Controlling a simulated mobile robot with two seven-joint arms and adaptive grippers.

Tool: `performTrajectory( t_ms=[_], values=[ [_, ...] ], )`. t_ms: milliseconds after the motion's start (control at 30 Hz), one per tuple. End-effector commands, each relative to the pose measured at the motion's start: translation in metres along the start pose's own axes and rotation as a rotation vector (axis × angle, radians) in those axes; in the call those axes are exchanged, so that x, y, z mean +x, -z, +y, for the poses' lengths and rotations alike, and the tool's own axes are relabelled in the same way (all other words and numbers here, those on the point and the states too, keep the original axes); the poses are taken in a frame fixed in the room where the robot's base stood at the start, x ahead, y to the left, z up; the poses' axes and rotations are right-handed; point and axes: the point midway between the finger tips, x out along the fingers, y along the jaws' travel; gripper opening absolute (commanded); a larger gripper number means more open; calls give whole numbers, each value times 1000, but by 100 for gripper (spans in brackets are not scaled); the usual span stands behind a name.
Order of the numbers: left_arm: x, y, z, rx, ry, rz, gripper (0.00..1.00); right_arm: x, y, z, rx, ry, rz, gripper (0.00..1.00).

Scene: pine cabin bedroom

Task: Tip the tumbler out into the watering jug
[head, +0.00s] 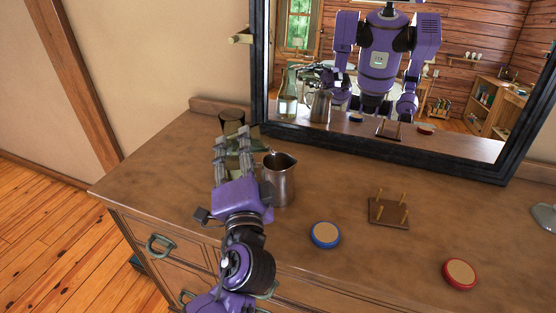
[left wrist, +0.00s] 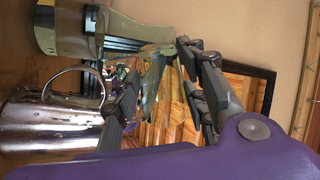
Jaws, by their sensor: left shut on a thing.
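The metal watering jug (head: 279,183) stands upright on the dresser, just right of my left gripper (head: 233,150). Its shiny body and handle show at the left of the left wrist view (left wrist: 45,122). My left gripper is shut on greenish, see-through glass, seemingly the tumbler (left wrist: 154,78). My fingers hide most of it, so its tilt and contents cannot be told. A dark glass vessel (head: 232,120) stands beyond my fingers; a glass vessel (left wrist: 62,32) also shows at the upper left of the wrist view. My right gripper is not directly seen.
A black-framed mirror (head: 390,153) stands along the back of the dresser (head: 170,175) and reflects me and the jug. A blue-rimmed coaster (head: 326,235), a small pegged stand (head: 389,212) and a red-rimmed coaster (head: 460,274) lie to the right. The dresser's left end is bare.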

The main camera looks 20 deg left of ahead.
Motion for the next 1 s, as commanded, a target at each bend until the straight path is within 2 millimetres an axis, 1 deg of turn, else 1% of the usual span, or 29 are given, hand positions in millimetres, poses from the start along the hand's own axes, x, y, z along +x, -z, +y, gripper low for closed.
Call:
performTrajectory(
  t_ms=[67, 700, 1000],
  values=[
    [0, 2, -2, 9, 3, 4, 8, -1, 3, 0, 0, 0, 3, 40],
    [0, 9, -4, 84, 4, 21, 8, -4, 11, 0, 3, -1, 15, 40],
    [0, 12, -4, 119, 5, 29, 8, -7, 11, 1, 5, -2, 14, 40]
  ],
)
